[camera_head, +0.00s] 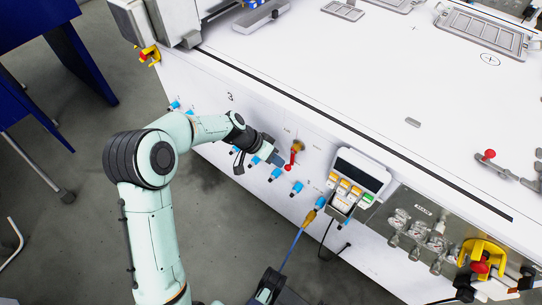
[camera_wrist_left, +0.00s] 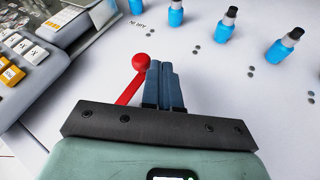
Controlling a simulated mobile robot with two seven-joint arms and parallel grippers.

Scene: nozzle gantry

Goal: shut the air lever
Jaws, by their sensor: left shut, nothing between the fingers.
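The air lever (camera_head: 295,150) is a red handle with a round red knob on the white front panel of the machine. In the left wrist view its red knob (camera_wrist_left: 141,62) is just left of my blue fingertips, and the lever's arm runs down behind my gripper body, which hides its lower end. My left gripper (camera_head: 279,158) is shut and empty beside the lever. Its fingers (camera_wrist_left: 163,82) stand together very close to the knob; I cannot tell if they touch. A dark part at the bottom edge (camera_head: 268,287) looks like my right gripper; its fingers are unclear.
Several blue fittings (camera_head: 297,188) stick out of the panel around the lever. A keypad box (camera_head: 357,178) with coloured keys is mounted to the right, with a blue cable (camera_head: 294,247) hanging near it. Valves (camera_head: 418,234) and a yellow-framed red switch (camera_head: 481,262) are further right.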

